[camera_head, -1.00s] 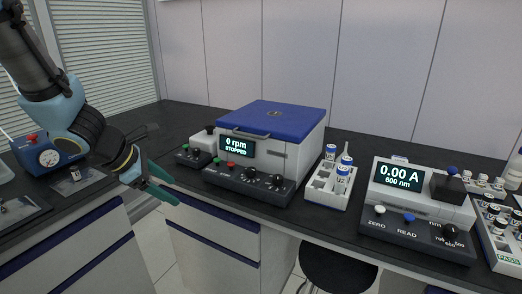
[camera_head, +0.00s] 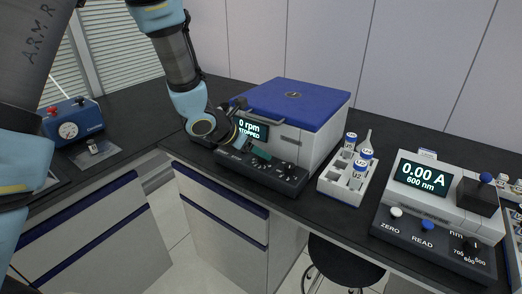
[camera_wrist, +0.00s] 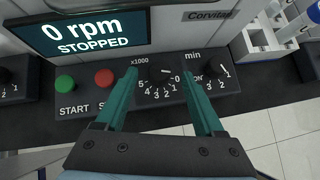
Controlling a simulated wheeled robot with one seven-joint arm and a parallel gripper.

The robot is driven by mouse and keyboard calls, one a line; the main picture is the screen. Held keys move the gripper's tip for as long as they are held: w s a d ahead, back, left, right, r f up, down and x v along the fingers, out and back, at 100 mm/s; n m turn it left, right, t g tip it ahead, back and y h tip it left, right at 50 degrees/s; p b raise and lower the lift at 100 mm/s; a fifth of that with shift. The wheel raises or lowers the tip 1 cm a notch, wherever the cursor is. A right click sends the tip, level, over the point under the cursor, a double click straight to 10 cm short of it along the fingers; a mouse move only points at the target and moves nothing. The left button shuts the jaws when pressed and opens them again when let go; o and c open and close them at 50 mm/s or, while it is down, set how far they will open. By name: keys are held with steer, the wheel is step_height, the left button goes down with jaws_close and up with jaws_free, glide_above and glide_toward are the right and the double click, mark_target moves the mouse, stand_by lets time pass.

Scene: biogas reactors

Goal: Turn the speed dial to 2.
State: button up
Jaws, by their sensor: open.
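The centrifuge (camera_head: 310,135) is a white box with a blue lid; its display (camera_wrist: 85,32) reads "0 rpm STOPPED". My gripper (camera_wrist: 159,78) is open, with one teal finger on each side of the speed dial in the wrist view. Whether the fingers touch it is unclear. In the head view my gripper (camera_head: 259,153) is in front of the panel and hides part of it.
A similar black dial (camera_wrist: 213,70) marked "min" is just right of my right finger. Green START (camera_wrist: 65,83) and red (camera_wrist: 104,77) buttons are left of my fingers. A white vial rack (camera_head: 338,188) and a photometer (camera_head: 440,200) stand to the right.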

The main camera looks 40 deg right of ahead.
steer(key=shift+p+x, duration=0.3)
steer(key=shift+x, duration=0.95)
jaws_close()
